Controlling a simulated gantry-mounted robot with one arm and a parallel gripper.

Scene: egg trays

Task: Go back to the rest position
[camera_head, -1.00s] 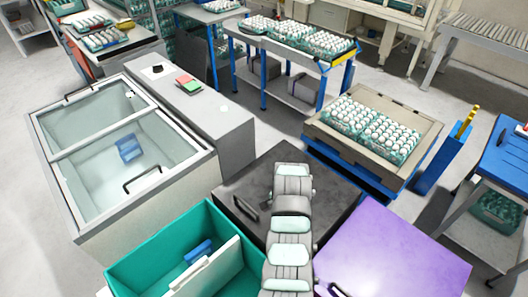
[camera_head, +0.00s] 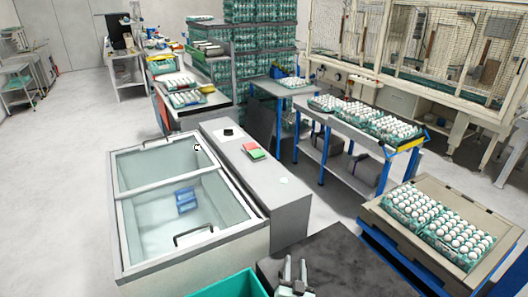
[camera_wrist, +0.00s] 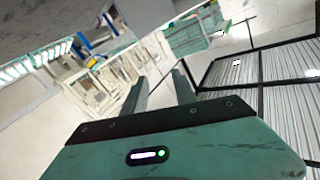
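My gripper (camera_head: 294,272) shows at the bottom edge of the head view, over the dark box top (camera_head: 335,262). Its two fingers point up and stand apart with nothing between them. The wrist view also shows my gripper (camera_wrist: 161,82) open and empty, tilted toward the room and ceiling. The rest of my arm is out of the head view. No egg tray is near the fingers. The closest egg trays (camera_head: 436,226) lie in a beige crate (camera_head: 480,200) at the right.
A glass-topped chest (camera_head: 122,225) with a blue item (camera_head: 186,200) inside stands at the left. A grey counter (camera_head: 270,190) beside it holds a red and green item (camera_head: 254,151). A blue-legged table (camera_head: 340,128) with egg trays is behind. A teal bin (camera_head: 230,287) is at the bottom.

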